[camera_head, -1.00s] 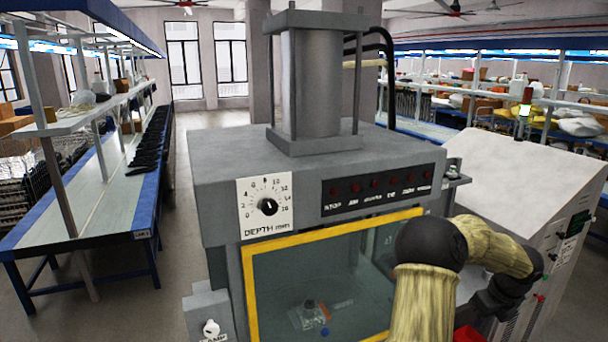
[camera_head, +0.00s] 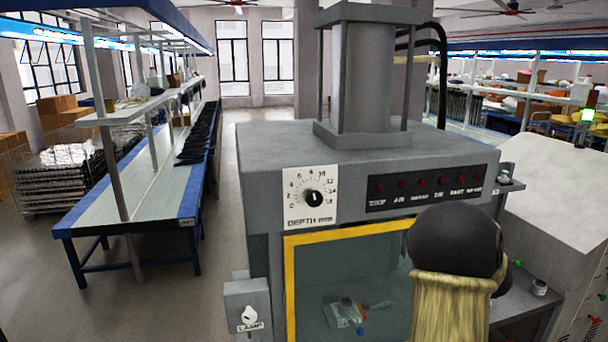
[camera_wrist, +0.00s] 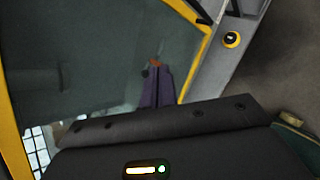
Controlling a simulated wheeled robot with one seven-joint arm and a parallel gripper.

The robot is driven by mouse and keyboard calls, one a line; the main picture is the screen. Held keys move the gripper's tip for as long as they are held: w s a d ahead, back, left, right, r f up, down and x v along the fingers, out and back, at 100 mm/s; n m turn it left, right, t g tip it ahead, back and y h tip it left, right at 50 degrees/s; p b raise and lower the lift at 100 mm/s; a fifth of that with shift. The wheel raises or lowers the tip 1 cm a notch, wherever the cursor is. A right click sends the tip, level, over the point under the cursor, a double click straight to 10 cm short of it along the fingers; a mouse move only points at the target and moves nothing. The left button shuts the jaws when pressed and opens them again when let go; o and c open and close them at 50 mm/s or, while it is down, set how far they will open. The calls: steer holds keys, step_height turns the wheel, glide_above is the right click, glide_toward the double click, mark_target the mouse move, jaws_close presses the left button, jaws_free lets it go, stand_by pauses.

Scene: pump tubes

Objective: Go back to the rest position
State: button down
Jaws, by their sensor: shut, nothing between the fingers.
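My gripper (camera_wrist: 155,80) shows in the wrist view as narrow dark purple fingers close together beyond the dark wrist body. It is shut and empty, in front of a greenish pane with a yellow frame. The head view does not show the gripper. There my sleeved arm (camera_head: 452,275) rises at the lower right, before the grey press (camera_head: 260,165). The arm covers the right part of the press's yellow-framed window (camera_head: 290,270). Behind the pane lies a small clear fixture (camera_head: 343,313) with a blue knob.
A lamp switch box (camera_head: 247,305) stands at the press's left. A white-topped cabinet (camera_head: 560,185) stands at the right, and a small jar (camera_head: 540,287) sits on a ledge near it. A long workbench (camera_head: 130,210) is at the left, with open floor between it and the press.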

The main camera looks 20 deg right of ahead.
steer(key=a+f+m+b, duration=0.2)
steer(key=a+m, duration=1)
steer(key=a, duration=0.5)
steer(key=s+a+f+m+g+y, duration=0.1)
steer(key=s+a+m, duration=0.4)
steer(key=a, duration=0.6)
steer(key=s+a+f+m+g+y, duration=0.2)
steer(key=s+a+f+m+g, duration=0.2)
steer(key=s+a, duration=0.5)
steer(key=shift+s+a+f+m+g+b, duration=0.4)
steer(key=shift+a+m+g, duration=0.2)
steer(key=shift+a+m, duration=0.3)
